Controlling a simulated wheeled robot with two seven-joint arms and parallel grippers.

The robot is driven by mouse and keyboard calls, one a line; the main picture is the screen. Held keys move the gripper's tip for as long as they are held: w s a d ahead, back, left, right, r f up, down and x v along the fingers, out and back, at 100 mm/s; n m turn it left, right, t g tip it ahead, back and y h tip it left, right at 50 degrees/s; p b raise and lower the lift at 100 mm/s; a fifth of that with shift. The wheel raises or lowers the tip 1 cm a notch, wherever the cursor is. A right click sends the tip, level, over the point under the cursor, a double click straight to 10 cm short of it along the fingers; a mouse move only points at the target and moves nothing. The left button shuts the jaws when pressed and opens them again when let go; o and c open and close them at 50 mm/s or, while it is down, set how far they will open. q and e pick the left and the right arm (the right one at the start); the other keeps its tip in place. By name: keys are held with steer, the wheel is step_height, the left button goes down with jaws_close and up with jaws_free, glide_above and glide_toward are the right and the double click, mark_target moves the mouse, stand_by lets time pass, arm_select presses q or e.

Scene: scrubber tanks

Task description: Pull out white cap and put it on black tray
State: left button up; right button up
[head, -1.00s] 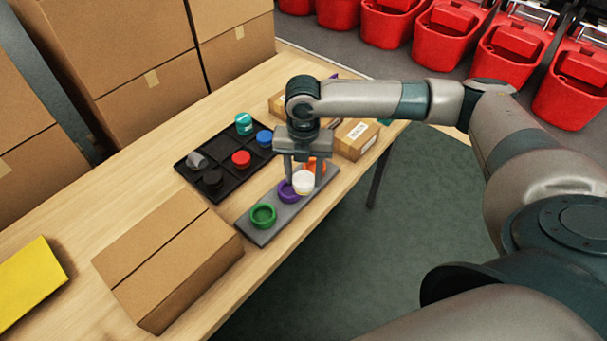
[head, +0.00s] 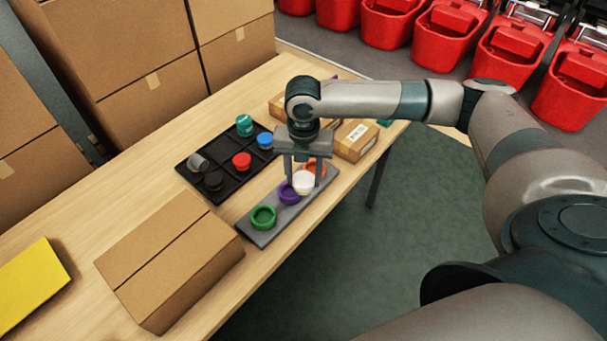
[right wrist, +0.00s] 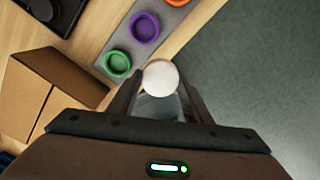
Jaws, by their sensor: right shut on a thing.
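The white cap (head: 304,182) is between the fingers of my right gripper (head: 304,180), which is shut on it. In the right wrist view the white cap (right wrist: 160,75) sits between the two fingertips (right wrist: 160,92). It shows there to the side of the row on the grey holder (head: 275,226), so it seems to be above the holder. The holder carries a green ring (head: 263,217), a purple ring (head: 288,194) and an orange one (head: 315,168). The black tray (head: 228,192) lies left of the holder. My left gripper is out of view.
The tray holds a red cap (head: 241,160), a blue cap (head: 264,140), a teal cap (head: 244,125), a black cap (head: 213,181) and a grey piece (head: 198,161). A cardboard box (head: 170,258) stands in front of the tray. Smaller boxes (head: 355,140) stand behind the holder.

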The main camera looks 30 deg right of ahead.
mark_target(300, 183)
steer(key=shift+r+p, duration=0.35)
steer(key=shift+p, duration=0.05)
stand_by(0.7)
steer(key=shift+r+p, duration=2.45)
steer(key=shift+p, duration=0.3)
steer(key=m, duration=0.1)
steer(key=a+m+b, duration=0.1)
steer(key=m, duration=0.1)
steer(key=shift+s+a+r, duration=0.15)
steer(key=shift+s+r, duration=0.05)
steer(key=shift+r, duration=0.15)
steer(key=s+a+r+m+b, duration=0.2)
steer(key=s+m+b, duration=0.1)
steer(key=m, duration=1)
steer(key=s+a+r+m+b, duration=0.2)
steer(key=s+a+m+b, duration=0.1)
steer(key=m, duration=0.9)
steer(key=shift+s+a+r+m, duration=0.3)
steer(key=shift+s+m, duration=0.1)
steer(key=shift+w, duration=0.1)
